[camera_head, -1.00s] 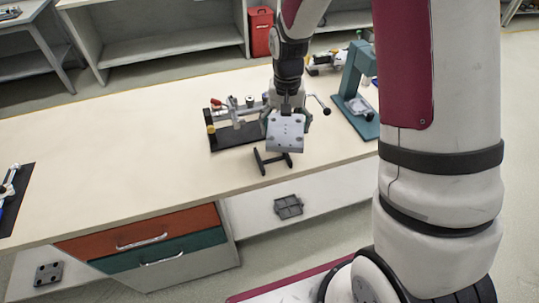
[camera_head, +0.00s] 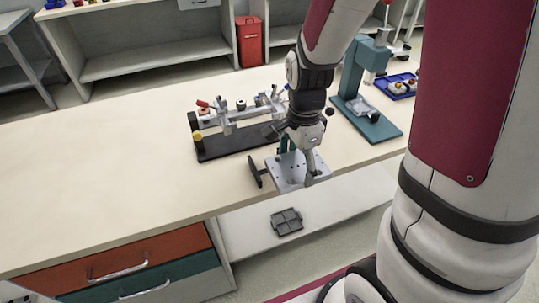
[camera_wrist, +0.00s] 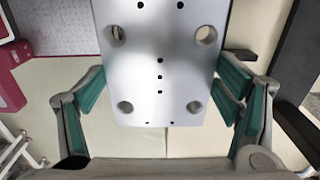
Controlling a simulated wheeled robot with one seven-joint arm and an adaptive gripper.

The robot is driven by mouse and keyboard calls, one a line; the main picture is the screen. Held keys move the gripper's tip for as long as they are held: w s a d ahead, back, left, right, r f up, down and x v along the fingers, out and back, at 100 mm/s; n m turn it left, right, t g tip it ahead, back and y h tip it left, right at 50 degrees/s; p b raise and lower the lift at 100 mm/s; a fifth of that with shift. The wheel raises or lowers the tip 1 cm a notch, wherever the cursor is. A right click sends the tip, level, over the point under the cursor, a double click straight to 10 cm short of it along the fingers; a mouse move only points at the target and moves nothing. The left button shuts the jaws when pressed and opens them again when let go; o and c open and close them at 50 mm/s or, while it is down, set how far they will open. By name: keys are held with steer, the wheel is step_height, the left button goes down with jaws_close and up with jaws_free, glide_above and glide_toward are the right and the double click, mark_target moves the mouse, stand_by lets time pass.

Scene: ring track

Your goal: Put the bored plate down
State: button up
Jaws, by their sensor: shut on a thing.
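The bored plate (camera_head: 292,176) is a pale grey metal plate with several holes. My gripper (camera_head: 296,152) is shut on it and holds it near the front edge of the bench. In the wrist view the plate (camera_wrist: 160,85) fills the middle, between the teal finger pads of my gripper (camera_wrist: 165,105). A small black stand (camera_head: 257,172) is just left of the plate; the plate hides its right part. I cannot tell whether the plate touches the stand.
A black-based fixture (camera_head: 235,143) with clamps and a yellow knob stands behind the plate. A teal press (camera_head: 368,115) and a blue tray (camera_head: 399,87) are to the right. A grey divided tray (camera_head: 287,221) lies below the bench edge. The bench top (camera_head: 90,160) is clear at left.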

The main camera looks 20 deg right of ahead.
steer(key=w+a, duration=0.1)
steer(key=w, duration=0.2)
steer(key=w+a, duration=0.1)
steer(key=w, duration=0.2)
steer(key=w+a+f, duration=0.1)
steer(key=w, duration=0.1)
steer(key=shift+w+a, duration=0.3)
steer(key=shift+w, duration=0.1)
steer(key=shift+f, duration=1.65)
steer(key=shift+f+b, duration=0.2)
steer(key=shift+b, duration=0.15)
steer(key=o, duration=1.8)
steer(key=shift+c, duration=0.2)
